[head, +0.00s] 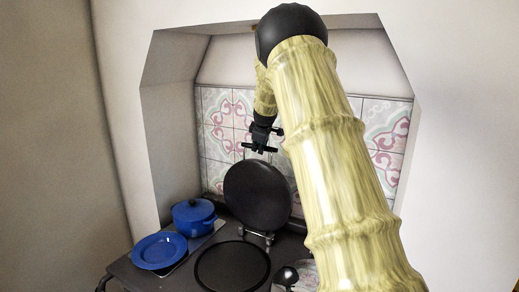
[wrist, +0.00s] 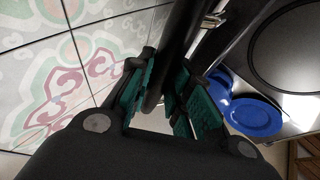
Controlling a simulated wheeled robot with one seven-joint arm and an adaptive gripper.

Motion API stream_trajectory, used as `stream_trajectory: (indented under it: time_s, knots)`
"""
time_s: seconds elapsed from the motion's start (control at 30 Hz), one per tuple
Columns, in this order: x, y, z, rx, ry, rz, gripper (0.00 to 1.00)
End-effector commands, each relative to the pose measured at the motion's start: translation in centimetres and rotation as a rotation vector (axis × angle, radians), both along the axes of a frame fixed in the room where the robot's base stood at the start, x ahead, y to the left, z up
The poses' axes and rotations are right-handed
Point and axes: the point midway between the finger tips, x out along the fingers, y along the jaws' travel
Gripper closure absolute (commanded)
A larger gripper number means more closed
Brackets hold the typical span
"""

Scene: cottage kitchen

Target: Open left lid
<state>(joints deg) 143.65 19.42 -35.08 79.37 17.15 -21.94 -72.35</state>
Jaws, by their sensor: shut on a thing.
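The left lid (head: 257,195) is a round black disc. In the head view it stands raised, nearly upright, on its hinge behind the bare round hotplate (head: 232,267) at the left of the stove. My gripper (head: 260,148) is at the top of the lid. In the wrist view, the green-padded fingers of my gripper (wrist: 162,95) are closed around a dark part of the lid (wrist: 180,35). Whether that part is the rim or a handle is hard to tell. The hotplate also shows at the upper right of the wrist view (wrist: 297,45).
A blue pot (head: 193,216) and a blue plate (head: 160,250) are at the stove's left. The tiled wall (head: 222,125) is close behind the lid, inside an alcove.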

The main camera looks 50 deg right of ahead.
Motion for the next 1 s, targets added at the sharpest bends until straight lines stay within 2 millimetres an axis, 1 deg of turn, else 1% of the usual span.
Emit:
stream_trajectory:
  time_s: [0.43, 0.47, 0.53, 0.57, 0.87, 1.0]
  knots:
    - [0.11, -0.14, 0.28, -0.002, -0.005, 0.001, 1.00]
    - [0.11, -0.14, 0.29, -0.002, -0.005, 0.001, 0.74]
    - [0.06, -0.17, 0.27, -0.002, -0.005, 0.001, 0.62]
    - [0.03, -0.21, 0.25, -0.002, -0.004, 0.001, 0.58]
    - [-0.21, -0.37, 0.11, 0.000, -0.002, -0.002, 0.58]
    - [-0.44, -0.12, 0.57, 0.000, -0.002, -0.002, 0.58]
